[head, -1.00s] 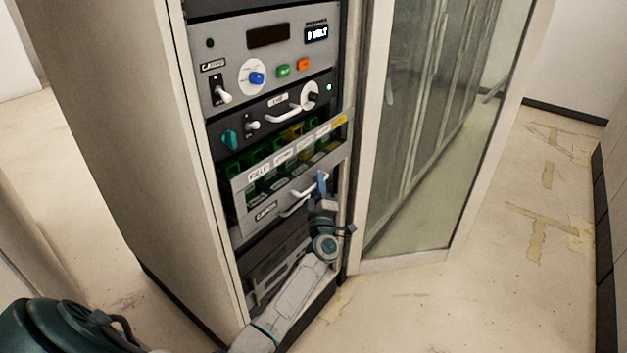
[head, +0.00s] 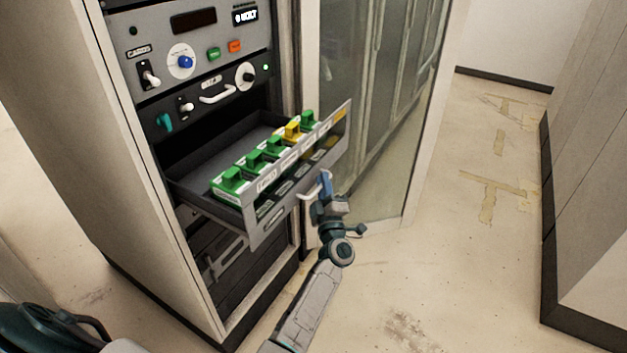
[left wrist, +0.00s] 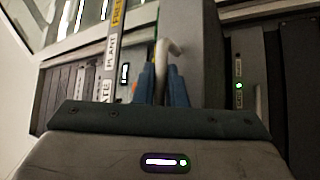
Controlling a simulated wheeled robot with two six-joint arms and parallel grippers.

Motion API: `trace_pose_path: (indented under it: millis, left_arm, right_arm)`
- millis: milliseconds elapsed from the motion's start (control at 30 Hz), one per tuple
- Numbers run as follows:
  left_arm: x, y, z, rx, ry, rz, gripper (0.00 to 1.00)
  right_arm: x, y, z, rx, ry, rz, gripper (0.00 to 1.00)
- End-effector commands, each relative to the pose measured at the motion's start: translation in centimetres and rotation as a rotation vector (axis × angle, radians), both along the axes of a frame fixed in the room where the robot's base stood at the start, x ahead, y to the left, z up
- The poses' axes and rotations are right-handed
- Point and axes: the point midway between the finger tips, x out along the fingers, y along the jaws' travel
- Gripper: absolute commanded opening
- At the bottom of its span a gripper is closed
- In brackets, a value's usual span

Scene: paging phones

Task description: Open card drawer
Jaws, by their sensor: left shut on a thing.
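The card drawer (head: 200,193) stands well out of the rack in the head view, with its grey front panel tilted across the picture. Green cards (head: 254,160) and a yellow card (head: 292,131) stand in a row behind the labelled front. My left gripper (head: 326,184) is shut on the white drawer handle (head: 311,189) at the front panel. In the left wrist view the blue fingers (left wrist: 163,85) are on either side of the pale handle (left wrist: 170,48). The right gripper is not in view.
The rack's upper panels carry a blue knob (head: 185,62), switches and another white handle (head: 217,95). A glass cabinet door (head: 375,120) stands open close to the drawer's right end. The floor (head: 440,270) to the right is clear.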

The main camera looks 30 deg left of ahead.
Motion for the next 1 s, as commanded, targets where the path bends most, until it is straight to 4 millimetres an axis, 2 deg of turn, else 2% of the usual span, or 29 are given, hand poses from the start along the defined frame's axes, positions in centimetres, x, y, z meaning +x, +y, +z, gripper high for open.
trace_pose_path:
  millis: [200, 467, 500, 833, 1000]
  left_arm:
    - [-0.1, -0.5, -0.1, 0.002, 0.002, 0.002, 0.0]
    - [-0.1, -0.4, -0.1, 0.002, 0.002, 0.002, 0.0]
    - [-0.1, -0.4, -0.1, 0.002, 0.002, 0.002, 0.19]
    - [-0.1, -0.5, -0.1, 0.002, 0.001, 0.001, 0.2]
    - [-0.1, -0.7, -0.7, 0.001, 0.001, 0.0, 0.2]
  right_arm:
    - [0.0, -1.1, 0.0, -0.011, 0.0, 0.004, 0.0]
    - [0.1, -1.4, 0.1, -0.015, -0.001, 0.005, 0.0]
    - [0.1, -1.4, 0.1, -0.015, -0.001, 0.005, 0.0]
    - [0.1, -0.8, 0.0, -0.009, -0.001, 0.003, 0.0]
    - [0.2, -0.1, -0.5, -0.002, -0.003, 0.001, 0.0]
